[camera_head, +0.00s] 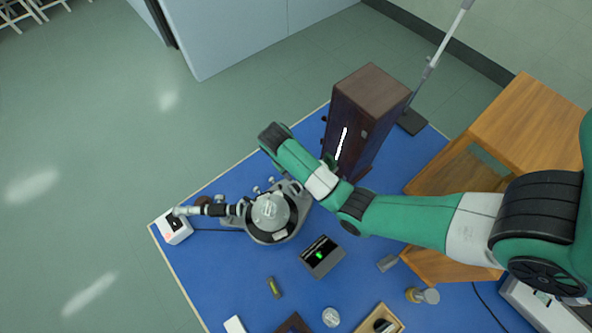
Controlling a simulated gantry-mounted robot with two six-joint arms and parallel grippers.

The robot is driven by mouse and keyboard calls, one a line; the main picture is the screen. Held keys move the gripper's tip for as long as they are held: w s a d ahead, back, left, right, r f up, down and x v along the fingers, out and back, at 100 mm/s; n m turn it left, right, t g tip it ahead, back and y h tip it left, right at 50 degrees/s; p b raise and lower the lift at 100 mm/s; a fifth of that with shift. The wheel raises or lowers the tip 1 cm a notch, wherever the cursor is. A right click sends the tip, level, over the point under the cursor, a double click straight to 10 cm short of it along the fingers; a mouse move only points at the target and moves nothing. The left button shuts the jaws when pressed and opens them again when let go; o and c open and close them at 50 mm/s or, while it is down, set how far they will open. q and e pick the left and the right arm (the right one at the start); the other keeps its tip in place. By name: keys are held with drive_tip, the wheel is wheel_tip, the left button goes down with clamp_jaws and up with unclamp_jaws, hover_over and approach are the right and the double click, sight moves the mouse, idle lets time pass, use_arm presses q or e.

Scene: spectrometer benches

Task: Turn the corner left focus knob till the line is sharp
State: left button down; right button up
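A spectrometer (270,212) with a round grey table stands on the blue mat. Its dark tube (215,210) points left toward a small white box (173,227). Small knobs (256,190) show at its back edge; I cannot tell which is the corner left focus knob. A small dark display (321,256) shows a short green mark, too small to judge sharpness. A tall dark wooden cabinet (372,90) has a bright white line on its front. The one arm in view comes from the right and passes between spectrometer and cabinet; its gripper is not clearly visible. My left gripper is not in view.
The blue mat (240,285) has free room left of the display. A small cylinder (274,287), a glass dish (330,317) and a wooden tray (396,320) lie in front. A wooden cabinet (535,110) stands right, a pole stand (411,122) behind.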

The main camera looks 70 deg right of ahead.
drive_tip(key=shift+r, duration=0.1)
clamp_jaws()
idle(0.4)
